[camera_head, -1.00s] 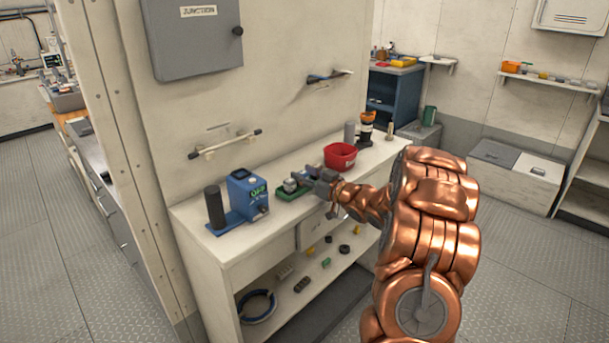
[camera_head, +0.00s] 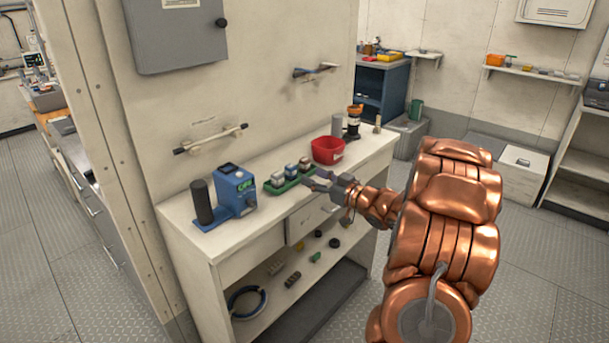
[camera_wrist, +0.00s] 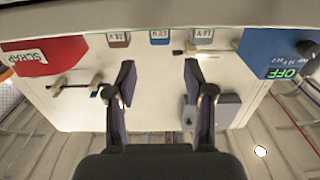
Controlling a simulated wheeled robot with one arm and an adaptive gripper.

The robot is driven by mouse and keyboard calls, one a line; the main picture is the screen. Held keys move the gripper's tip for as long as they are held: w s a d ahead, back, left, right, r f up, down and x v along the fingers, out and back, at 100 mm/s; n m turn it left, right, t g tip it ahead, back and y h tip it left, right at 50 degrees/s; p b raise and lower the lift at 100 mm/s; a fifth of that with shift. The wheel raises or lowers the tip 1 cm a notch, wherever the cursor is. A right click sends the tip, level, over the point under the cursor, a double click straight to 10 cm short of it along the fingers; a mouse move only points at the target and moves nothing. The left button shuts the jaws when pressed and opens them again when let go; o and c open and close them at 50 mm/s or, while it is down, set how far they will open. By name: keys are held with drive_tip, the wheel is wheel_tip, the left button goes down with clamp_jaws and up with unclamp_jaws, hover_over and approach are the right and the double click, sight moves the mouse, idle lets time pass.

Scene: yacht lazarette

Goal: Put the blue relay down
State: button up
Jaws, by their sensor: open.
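The blue relay (camera_head: 291,171) sits upright in the middle of a green tray (camera_head: 276,189) on the bench. It also shows at the top of the wrist view as a blue block (camera_wrist: 159,36) with a pale label. My gripper (camera_head: 313,183) is open and empty, just in front of the tray and apart from the relays. In the wrist view its two fingers (camera_wrist: 160,93) are spread wide, with nothing between them.
A blue tester (camera_head: 236,190) reading OFF, with a dark cylinder (camera_head: 202,201), stands left of the tray. A red scrap bin (camera_head: 328,149) stands to the right. The wall handle (camera_head: 211,139) is above the bench. Small parts lie on the lower shelf (camera_head: 270,298).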

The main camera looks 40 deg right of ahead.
drive_tip(key=shift+v, duration=1.55)
drive_tip(key=s+a+f+m+g+h, duration=0.1)
drive_tip(key=s+a+f+g+h, duration=0.1)
drive_tip(key=s+a+g, duration=0.7)
drive_tip(key=s+a+f+m+g+h, duration=0.1)
drive_tip(key=s+a+g, duration=0.9)
drive_tip(key=s+a, duration=1.2)
drive_tip(key=s+f+h, duration=0.1)
drive_tip(key=s, duration=0.4)
drive_tip(key=shift+m, duration=0.3)
drive_tip(key=shift+s, duration=0.1)
